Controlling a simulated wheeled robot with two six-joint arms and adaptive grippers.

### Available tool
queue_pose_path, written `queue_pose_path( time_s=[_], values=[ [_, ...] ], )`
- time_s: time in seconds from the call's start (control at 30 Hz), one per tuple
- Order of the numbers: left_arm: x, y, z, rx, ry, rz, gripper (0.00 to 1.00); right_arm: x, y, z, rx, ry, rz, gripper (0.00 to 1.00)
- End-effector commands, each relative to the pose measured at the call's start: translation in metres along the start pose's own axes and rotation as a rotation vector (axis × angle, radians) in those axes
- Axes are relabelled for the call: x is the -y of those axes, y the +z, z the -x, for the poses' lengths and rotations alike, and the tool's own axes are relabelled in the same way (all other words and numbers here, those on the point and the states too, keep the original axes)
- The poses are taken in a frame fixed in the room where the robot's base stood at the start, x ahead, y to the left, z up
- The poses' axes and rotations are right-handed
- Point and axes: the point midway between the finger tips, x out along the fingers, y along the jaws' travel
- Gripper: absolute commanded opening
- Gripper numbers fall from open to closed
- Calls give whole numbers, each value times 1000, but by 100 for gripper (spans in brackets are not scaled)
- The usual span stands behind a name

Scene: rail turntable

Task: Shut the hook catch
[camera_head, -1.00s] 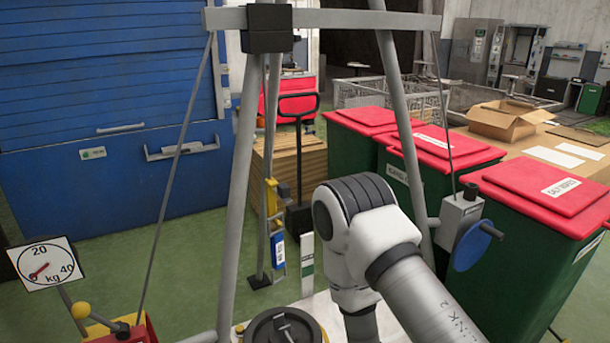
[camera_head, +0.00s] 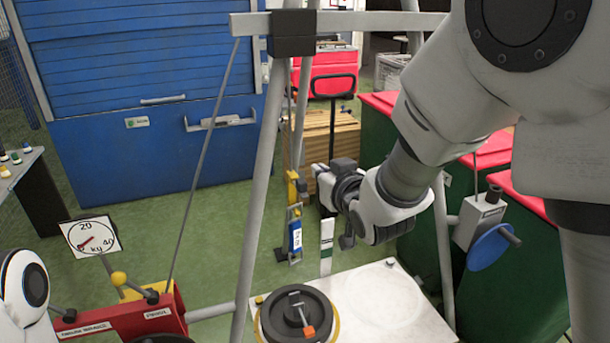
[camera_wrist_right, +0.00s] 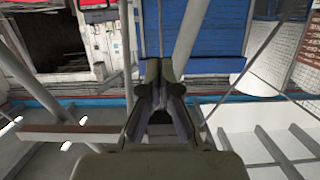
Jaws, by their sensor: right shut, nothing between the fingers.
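A yellow fitting (camera_head: 293,187) hangs inside the tripod, above a blue-labelled hanging piece (camera_head: 295,236). I cannot make out a hook catch or whether it is open or shut. My right gripper (camera_head: 319,181) is just right of the yellow fitting in the head view, pointing left. Whether they touch cannot be told. In the right wrist view the gripper (camera_wrist_right: 162,72) has its fingers together, with nothing seen between them. My left gripper is not in view.
Grey tripod legs (camera_head: 257,200) stand close left of my right gripper. A black round disc (camera_head: 277,318) with an orange-tipped handle lies on a pale plate (camera_head: 420,322) below. A winch with a blue wheel (camera_head: 489,248) is at the right, a dial (camera_head: 89,236) at the left.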

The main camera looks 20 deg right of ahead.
Motion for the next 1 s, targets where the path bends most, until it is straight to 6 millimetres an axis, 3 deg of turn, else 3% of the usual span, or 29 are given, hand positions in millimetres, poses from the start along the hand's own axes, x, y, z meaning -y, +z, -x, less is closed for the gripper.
queue_pose_path(
  time_s=[0.27, 0.63, 0.8, 1.0],
  values=[
    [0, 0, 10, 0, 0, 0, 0, 0, -2, -20, 2, -1, -2, 0],
    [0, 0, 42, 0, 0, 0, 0, 0, -3, -100, 2, 0, -1, 0],
    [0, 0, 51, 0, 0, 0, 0, 0, 27, -107, 6, 0, -1, 0],
    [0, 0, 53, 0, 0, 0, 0, 0, 39, -110, 1, 0, -1, 0]
  ],
)
